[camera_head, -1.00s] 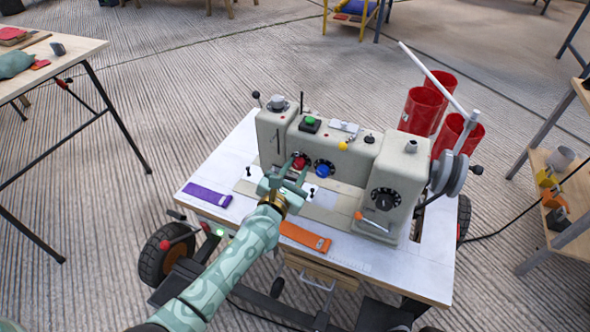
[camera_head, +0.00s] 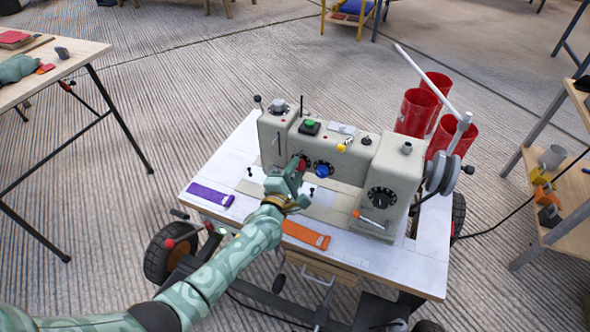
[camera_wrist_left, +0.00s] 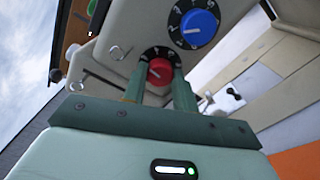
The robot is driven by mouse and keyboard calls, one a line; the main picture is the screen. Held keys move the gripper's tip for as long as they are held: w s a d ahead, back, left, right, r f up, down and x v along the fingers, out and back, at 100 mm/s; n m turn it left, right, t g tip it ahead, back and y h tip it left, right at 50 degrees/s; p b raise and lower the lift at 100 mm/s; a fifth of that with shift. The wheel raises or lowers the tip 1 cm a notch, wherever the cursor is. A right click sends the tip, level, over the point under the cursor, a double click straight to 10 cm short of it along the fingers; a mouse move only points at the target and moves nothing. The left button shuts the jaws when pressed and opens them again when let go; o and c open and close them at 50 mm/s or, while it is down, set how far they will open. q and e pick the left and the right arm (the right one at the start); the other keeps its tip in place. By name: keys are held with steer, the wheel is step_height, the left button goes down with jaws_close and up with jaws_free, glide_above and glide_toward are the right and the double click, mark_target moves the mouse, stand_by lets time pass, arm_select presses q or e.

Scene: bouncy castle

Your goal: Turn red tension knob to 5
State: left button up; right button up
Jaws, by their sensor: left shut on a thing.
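The red tension knob (camera_head: 302,165) is on the front of the beige sewing machine (camera_head: 345,166). In the left wrist view the red knob (camera_wrist_left: 160,71) sits on a black numbered dial, with a pale pointer line on its face. My left gripper (camera_head: 298,168) is at the knob, and in the wrist view its two green fingers (camera_wrist_left: 159,88) stand on either side of it, shut on it. The fingers and their bar hide part of the dial, and I cannot read which number the pointer is at. My right gripper is not in view.
A blue knob (camera_head: 322,170) on its own numbered dial is close beside the red one. Purple (camera_head: 211,195) and orange (camera_head: 305,235) strips lie on the white table (camera_head: 415,262). A side table (camera_head: 45,75) is at left.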

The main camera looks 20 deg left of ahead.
arm_select(q)
steer(key=m+p, duration=0.1)
steer(key=m, duration=0.3)
steer(key=shift+m, duration=0.3)
steer(key=m+p, duration=0.1)
steer(key=m, duration=0.4)
steer(key=shift+f, duration=0.1)
steer(key=m, duration=0.4)
steer(key=shift+m, duration=0.3)
steer(key=shift+s+f+m, duration=0.1)
steer(key=shift+m, duration=0.8)
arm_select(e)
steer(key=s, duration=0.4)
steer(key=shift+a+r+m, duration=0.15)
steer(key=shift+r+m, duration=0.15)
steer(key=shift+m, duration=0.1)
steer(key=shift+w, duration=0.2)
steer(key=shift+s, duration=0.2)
